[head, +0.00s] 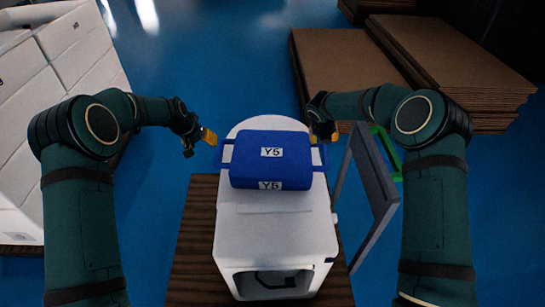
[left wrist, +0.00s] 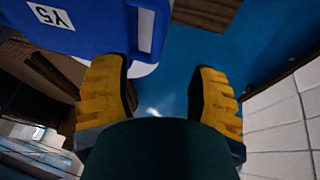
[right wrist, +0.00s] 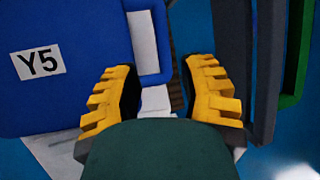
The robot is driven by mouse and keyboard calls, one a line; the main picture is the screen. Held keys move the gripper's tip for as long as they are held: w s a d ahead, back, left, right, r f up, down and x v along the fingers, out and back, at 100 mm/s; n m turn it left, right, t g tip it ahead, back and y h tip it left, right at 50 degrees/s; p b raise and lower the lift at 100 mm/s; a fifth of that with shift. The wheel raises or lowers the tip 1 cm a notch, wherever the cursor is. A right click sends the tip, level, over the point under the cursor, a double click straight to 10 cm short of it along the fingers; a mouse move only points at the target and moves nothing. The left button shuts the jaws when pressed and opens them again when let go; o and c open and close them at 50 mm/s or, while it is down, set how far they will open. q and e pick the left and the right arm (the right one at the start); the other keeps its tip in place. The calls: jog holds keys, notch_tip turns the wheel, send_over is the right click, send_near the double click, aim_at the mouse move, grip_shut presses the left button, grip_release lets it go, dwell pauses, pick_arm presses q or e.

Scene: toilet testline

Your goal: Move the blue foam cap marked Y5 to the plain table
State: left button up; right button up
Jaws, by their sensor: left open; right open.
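The blue foam cap (head: 270,158) marked Y5 lies on top of a white toilet (head: 275,240), with a loop handle on each side. My left gripper (head: 202,143) is open just left of the cap's left handle. In the left wrist view the cap (left wrist: 85,25) and its handle (left wrist: 146,30) show beside the open yellow fingers (left wrist: 163,90). My right gripper (head: 323,135) is open by the right handle. In the right wrist view the cap (right wrist: 60,65) and handle (right wrist: 144,42) show left of and between the fingers (right wrist: 160,85). Neither gripper holds anything.
The toilet stands on a dark wooden surface (head: 190,250). White boxes (head: 50,130) are stacked at left, brown flat boards (head: 450,65) at the back right. A grey panel (head: 370,195) and green frame (head: 385,150) stand close to the right. Blue floor is clear behind.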

aim_at(217, 155)
pick_arm(q)
jog(key=shift+f, duration=0.15)
pick_arm(e)
jog(key=shift+f, duration=0.15)
pick_arm(q)
jog(key=x, duration=1.3)
jog(key=shift+w+d+f, duration=0.15)
jog(key=shift+d+f, duration=0.1)
pick_arm(e)
jog(key=x, duration=1.3)
jog(key=shift+w+d+f, duration=0.15)
jog(key=shift+w+f, duration=0.1)
pick_arm(q)
jog(key=c, duration=0.7)
pick_arm(e)
jog(key=c, duration=0.7)
pick_arm(q)
grip_shut()
pick_arm(e)
grip_shut()
